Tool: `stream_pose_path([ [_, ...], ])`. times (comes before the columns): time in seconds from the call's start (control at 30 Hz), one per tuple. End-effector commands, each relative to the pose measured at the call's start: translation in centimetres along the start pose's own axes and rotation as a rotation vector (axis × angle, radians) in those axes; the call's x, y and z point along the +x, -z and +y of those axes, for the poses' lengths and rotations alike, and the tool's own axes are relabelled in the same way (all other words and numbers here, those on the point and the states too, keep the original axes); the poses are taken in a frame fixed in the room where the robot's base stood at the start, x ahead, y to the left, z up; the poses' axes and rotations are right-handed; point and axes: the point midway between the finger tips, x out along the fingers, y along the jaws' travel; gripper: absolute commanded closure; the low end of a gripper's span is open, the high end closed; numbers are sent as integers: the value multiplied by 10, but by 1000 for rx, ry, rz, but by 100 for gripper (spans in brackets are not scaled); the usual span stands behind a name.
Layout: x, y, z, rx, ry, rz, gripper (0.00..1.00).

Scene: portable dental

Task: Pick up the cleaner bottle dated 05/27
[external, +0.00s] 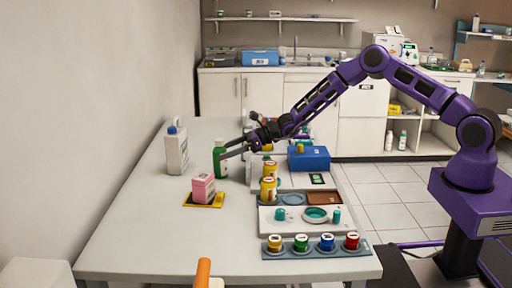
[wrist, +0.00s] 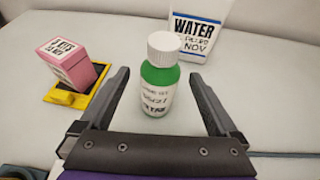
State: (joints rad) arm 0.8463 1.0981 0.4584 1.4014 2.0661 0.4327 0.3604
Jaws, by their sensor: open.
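The cleaner bottle (wrist: 158,82) is green with a white cap and a white label. The label's print is small, but it appears to read 05/27. It stands upright on the table, and it also shows in the external view (external: 220,160). My gripper (wrist: 160,82) is open, with one finger on each side of the bottle in the wrist view. A gap shows between the bottle and both fingers. In the external view my gripper (external: 232,148) reaches in from the right at the bottle, low above the table.
A white jug labelled WATER (wrist: 195,28) stands behind the bottle. A pink box (wrist: 68,58) sits on a yellow tray (wrist: 62,97) to the left. Yellow jars (external: 269,190), a blue box (external: 308,158) and a tray of coloured jars (external: 314,250) stand to the right. The table's front left is clear.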

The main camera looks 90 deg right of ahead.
Motion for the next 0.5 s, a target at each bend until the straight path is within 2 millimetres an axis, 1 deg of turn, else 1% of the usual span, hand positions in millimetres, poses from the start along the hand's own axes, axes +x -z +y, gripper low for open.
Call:
stream_pose_path([
  [0.03, 8, -1, 1, 2, -1, -2, 4],
  [0.1, 16, 0, 1, 1, -2, -1, 4],
  [0.2, 23, 0, 0, 1, -1, 0, 4],
  [0.47, 26, -1, 0, 0, 0, -1, 4],
  [0.5, 26, 0, 0, 0, 0, -1, 6],
])
